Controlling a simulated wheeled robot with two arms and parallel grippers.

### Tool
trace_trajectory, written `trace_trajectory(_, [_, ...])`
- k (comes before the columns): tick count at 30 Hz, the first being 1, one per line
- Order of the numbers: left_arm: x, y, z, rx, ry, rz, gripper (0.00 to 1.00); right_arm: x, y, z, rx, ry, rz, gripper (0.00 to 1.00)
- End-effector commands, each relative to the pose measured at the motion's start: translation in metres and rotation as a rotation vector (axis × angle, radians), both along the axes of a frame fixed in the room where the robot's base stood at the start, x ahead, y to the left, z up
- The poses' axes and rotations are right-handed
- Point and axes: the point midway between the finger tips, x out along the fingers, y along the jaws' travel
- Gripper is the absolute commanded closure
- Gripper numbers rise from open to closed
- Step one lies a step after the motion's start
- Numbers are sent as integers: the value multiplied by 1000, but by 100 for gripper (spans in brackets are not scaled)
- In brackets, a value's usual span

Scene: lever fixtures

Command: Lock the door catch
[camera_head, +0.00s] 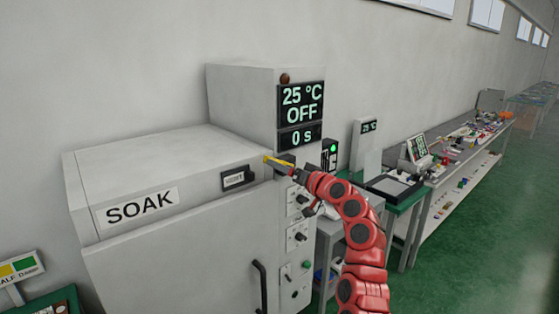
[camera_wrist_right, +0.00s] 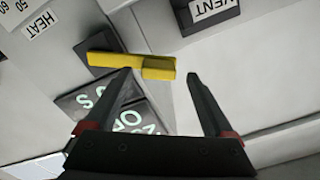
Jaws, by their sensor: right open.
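The door catch is a yellow lever (camera_head: 276,162) on a dark mount (camera_head: 287,158) at the upper right corner of the grey SOAK oven's front (camera_head: 185,235). It lies roughly flat, pointing left from the mount in the head view. In the right wrist view the yellow lever (camera_wrist_right: 150,66) lies across the view just beyond the fingertips, with its dark mount at the left. My right gripper (camera_head: 294,170) (camera_wrist_right: 160,78) is open and close to the lever, with nothing held. One fingertip overlaps the lever's edge in the picture; I cannot tell if they touch. My left gripper is out of view.
A display (camera_head: 301,104) above the catch reads 25 °C, OFF, 0 s. A VENT slider (camera_head: 238,179) sits left of the lever. Knobs (camera_head: 297,237) run down the panel below my right gripper, beside the black door handle (camera_head: 260,286). Benches with equipment (camera_head: 460,150) stand at right.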

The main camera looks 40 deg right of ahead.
Motion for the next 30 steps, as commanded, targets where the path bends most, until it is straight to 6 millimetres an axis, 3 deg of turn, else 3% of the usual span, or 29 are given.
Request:
trace_trajectory(7, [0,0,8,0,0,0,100,19,1,-1,3,2,-1,12])
trace_trajectory(18, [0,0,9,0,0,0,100,22,1,-2,2,2,-3,12])
trace_trajectory(30, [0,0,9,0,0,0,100,22,1,-2,2,2,-3,83])
